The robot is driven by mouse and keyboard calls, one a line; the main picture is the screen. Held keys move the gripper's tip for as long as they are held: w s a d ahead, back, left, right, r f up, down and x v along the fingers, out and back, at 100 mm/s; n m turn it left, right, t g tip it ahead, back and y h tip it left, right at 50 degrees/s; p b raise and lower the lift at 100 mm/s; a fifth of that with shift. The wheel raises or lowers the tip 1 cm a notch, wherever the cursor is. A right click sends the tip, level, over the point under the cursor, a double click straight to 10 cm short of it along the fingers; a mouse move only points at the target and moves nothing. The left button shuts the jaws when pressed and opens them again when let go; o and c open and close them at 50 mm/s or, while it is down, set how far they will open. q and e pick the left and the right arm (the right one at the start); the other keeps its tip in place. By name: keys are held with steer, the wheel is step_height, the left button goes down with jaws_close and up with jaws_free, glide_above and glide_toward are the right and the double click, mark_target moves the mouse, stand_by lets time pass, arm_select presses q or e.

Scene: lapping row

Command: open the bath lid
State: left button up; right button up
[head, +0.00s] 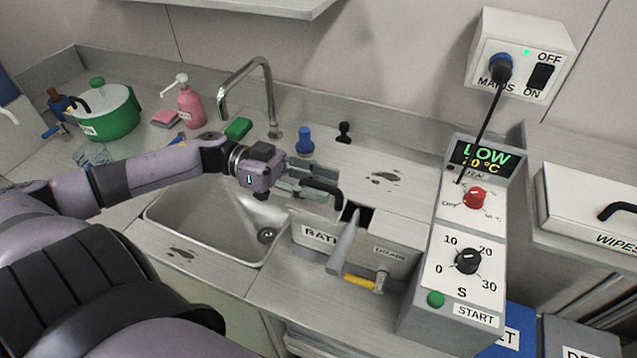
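The bath is a grey box labelled BATH (308,234), set in the counter right of the sink. A black handle (325,191) sits over the bath's top, at the lid. The lid itself is mostly hidden by my gripper. A dark gap (361,214) shows in the bath's top right of the handle. My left gripper (318,184) reaches in from the left with its fingers at the handle. Whether they are closed on it or only around it is not clear. My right gripper is not in view.
A grey tapered piece (345,247) stands in front of the bath, beside a yellow drain handle (360,282). The control box (420,290) stands close on the right. The faucet (270,95), blue bottle (305,141) and black knob (344,130) are behind. The sink (195,225) lies under my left arm.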

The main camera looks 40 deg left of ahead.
arm_select(q)
steer(key=shift+d, duration=0.1)
steer(key=shift+c, duration=0.4)
jaws_close()
stand_by(0.5)
